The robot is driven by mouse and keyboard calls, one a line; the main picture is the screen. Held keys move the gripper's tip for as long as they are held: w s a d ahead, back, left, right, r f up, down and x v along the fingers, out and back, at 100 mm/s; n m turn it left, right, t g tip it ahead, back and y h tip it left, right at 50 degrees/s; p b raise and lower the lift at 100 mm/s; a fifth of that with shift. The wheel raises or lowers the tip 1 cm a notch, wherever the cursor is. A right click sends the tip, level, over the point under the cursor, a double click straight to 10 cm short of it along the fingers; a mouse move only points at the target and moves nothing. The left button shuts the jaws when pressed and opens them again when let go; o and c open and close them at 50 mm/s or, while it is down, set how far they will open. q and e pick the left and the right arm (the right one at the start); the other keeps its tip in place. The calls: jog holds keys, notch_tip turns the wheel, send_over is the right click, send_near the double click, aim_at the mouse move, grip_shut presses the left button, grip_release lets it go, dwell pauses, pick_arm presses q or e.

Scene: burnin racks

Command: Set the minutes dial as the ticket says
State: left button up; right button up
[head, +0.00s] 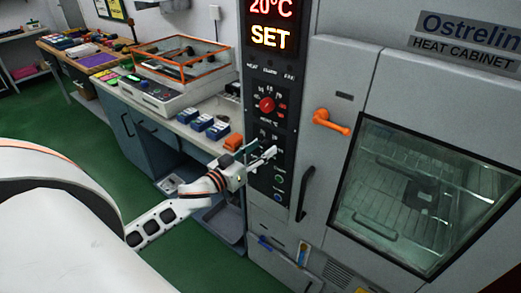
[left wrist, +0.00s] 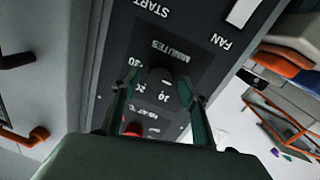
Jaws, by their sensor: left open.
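The minutes dial (left wrist: 160,77) is a dark round knob on the black panel, under the word MINUTES, which appears upside down in the left wrist view. Numbers around it are partly legible, including a 30 and a 10. My left gripper (left wrist: 159,74) is open, with one finger on each side of the dial; I cannot tell whether they touch it. In the head view, my left gripper (head: 268,155) is at the panel's lower half and hides most of the dial. No readable ticket shows. My right gripper is not in view.
The heat cabinet (head: 350,70) has a display (head: 270,25) reading 20°C SET, a red knob (head: 266,104) above my gripper, an orange door handle (head: 331,122) and a dark vertical handle (head: 305,193). Left of it, a bench (head: 175,122) holds blue blocks (head: 202,123).

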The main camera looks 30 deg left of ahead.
pick_arm(q)
jog(key=c, duration=1.1)
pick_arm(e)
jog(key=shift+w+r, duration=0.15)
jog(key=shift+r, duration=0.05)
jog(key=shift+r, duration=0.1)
